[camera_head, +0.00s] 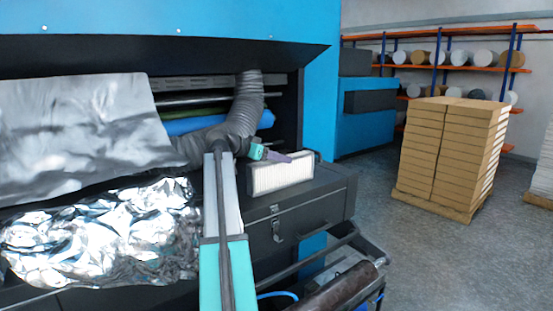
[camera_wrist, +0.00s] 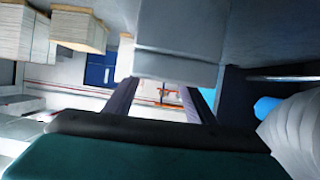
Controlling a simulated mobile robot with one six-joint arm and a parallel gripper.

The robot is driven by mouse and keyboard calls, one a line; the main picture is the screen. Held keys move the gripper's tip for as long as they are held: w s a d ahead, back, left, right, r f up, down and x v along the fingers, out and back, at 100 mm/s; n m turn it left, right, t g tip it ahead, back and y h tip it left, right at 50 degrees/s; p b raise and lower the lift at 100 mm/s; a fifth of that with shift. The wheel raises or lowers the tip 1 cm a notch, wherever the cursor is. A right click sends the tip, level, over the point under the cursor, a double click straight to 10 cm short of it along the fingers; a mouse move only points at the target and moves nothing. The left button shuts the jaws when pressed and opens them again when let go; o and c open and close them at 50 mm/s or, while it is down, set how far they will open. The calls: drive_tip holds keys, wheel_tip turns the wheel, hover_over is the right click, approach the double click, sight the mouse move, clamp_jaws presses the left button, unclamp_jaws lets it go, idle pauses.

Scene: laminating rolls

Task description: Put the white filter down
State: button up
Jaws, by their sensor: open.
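The white filter (camera_head: 282,177), a pale box with a pleated face, stands upright on the flat top of the dark machine cabinet. My gripper (camera_head: 286,158), with purple fingers, is at the filter's upper edge in the head view. In the wrist view, a pale block that looks like the filter (camera_wrist: 178,65) is just beyond the fingertips of my gripper (camera_wrist: 163,88). The fingers are apart, with a gap showing between them. I cannot tell whether either finger touches the filter.
The dark cabinet (camera_head: 325,192) has some bare top right of the filter. A grey ribbed hose (camera_head: 243,110) curves down behind my arm. Crumpled silver foil (camera_head: 100,235) lies at left. A dark roll (camera_head: 338,287) sits low in front. Stacked cartons (camera_head: 445,160) stand on the floor at right.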

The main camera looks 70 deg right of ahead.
sight(254, 164)
drive_tip(key=b+v, duration=0.3)
drive_tip(key=v, duration=0.7)
drive_tip(key=shift+w+a+r+b, duration=0.1)
drive_tip(key=shift+w+a+b, duration=0.15)
drive_tip(key=shift+b, duration=0.15)
drive_tip(key=shift+w+a+r, duration=0.3)
drive_tip(key=shift+a+r, duration=0.05)
drive_tip(key=shift+a, duration=0.2)
drive_tip(key=shift+s, duration=0.1)
